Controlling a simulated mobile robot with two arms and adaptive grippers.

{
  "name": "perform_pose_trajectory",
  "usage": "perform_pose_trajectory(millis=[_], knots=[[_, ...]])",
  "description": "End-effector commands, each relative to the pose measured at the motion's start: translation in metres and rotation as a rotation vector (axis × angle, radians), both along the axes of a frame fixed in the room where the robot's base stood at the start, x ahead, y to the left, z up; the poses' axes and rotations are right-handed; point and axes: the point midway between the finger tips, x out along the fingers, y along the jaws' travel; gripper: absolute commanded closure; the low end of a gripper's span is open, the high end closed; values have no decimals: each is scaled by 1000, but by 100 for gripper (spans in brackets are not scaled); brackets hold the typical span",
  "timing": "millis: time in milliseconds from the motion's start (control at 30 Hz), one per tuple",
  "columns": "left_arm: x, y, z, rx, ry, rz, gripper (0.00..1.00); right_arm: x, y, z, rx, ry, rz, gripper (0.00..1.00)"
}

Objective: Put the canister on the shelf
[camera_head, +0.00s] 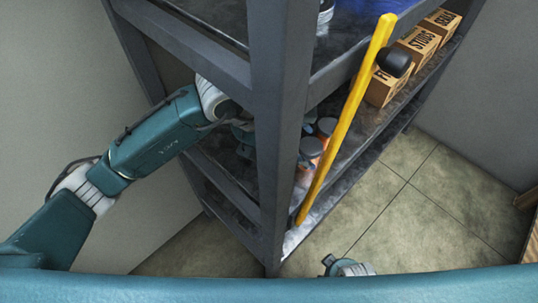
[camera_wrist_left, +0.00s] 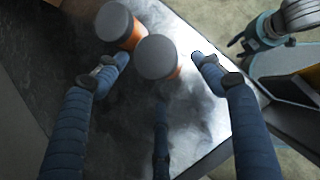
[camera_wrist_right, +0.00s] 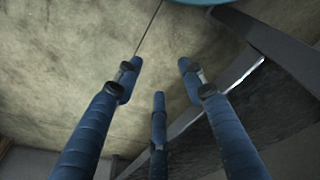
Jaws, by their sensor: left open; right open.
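Two orange canisters with grey lids stand side by side on a lower level of the dark metal shelf (camera_head: 283,110): the nearer canister (camera_head: 309,148) and the farther canister (camera_head: 327,126). The left wrist view shows one canister (camera_wrist_left: 157,58) between the open fingers and the other canister (camera_wrist_left: 118,22) beside the left finger. My left gripper (camera_wrist_left: 158,75) is open and reaches in among the shelf posts; in the head view a post partly hides it. Whether its fingers touch a canister I cannot tell. My right gripper (camera_wrist_right: 160,78) is open and empty over the floor; in the head view it shows low in the middle (camera_head: 347,267).
A yellow bar (camera_head: 345,120) with a black knob (camera_head: 394,62) slants across the shelf front. Several cardboard boxes (camera_head: 417,47) stand farther along the shelf. The post stands close to my left arm.

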Motion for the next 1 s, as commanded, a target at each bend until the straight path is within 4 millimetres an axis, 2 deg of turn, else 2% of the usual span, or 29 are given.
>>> perform_pose_trajectory(millis=[33,200,400,600,1000], knots=[[-5,12,-2,2,0,2,32,0,0,-1,0,2,0,60],[-22,48,-2,2,-2,2,32,4,1,6,1,-3,-1,60],[-38,79,-1,2,1,1,32,12,3,18,3,-16,-2,60],[-45,91,0,0,1,-1,32,12,3,23,3,-15,-3,60],[-45,92,0,-1,0,-1,32,13,2,25,3,-20,-3,60]])
